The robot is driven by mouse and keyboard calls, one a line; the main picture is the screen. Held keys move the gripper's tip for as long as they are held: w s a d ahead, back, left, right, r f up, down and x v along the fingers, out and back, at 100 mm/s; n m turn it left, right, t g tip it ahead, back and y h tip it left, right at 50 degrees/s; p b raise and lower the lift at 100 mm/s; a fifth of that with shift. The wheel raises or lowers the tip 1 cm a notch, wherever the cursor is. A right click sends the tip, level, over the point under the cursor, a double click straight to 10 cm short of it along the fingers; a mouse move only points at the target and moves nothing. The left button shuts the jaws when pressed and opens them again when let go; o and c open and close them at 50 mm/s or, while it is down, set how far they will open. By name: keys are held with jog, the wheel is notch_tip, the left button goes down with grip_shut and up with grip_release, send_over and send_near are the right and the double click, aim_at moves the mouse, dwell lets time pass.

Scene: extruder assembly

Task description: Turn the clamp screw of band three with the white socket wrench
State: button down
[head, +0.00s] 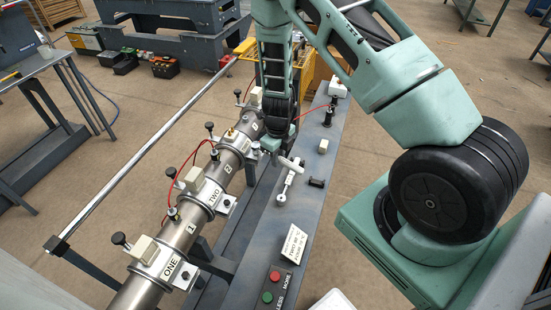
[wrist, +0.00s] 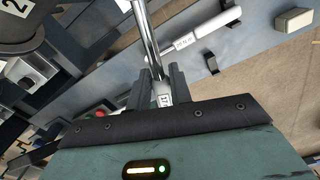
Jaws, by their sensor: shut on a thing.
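The metal barrel (head: 178,235) carries clamp bands. Band ONE (head: 170,268) and band TWO (head: 215,197) are readable. A further band (head: 239,145) sits farther back, partly behind my arm. Its word label and clamp screw are not clear. My gripper (head: 270,150) is beside the barrel, near this band. In the wrist view my gripper (wrist: 161,88) is shut on a chrome-shafted tool (wrist: 146,40) with a small white marked patch between the jaws. The tool's far end is out of frame. A white-handled tool (wrist: 205,35) shows beyond it over the bench.
The blue-grey bench (head: 290,215) runs alongside the barrel. It holds a black clip (head: 317,183), a white block (head: 323,146), a label card (head: 294,244) and a button box (head: 274,285). Red cables (head: 180,185) loop beside the barrel. A long rail (head: 140,155) runs at left.

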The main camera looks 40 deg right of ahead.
jog(key=shift+a+m, duration=0.2)
jog(key=shift+m, duration=0.1)
jog(key=shift+r+p, duration=0.7)
jog(key=shift+p, duration=0.4)
dwell(1.0)
jog(key=shift+r+p, duration=0.4)
jog(key=shift+r, duration=0.15)
notch_tip(320, 180, up, 5)
jog(key=p, duration=0.5)
dwell(0.4)
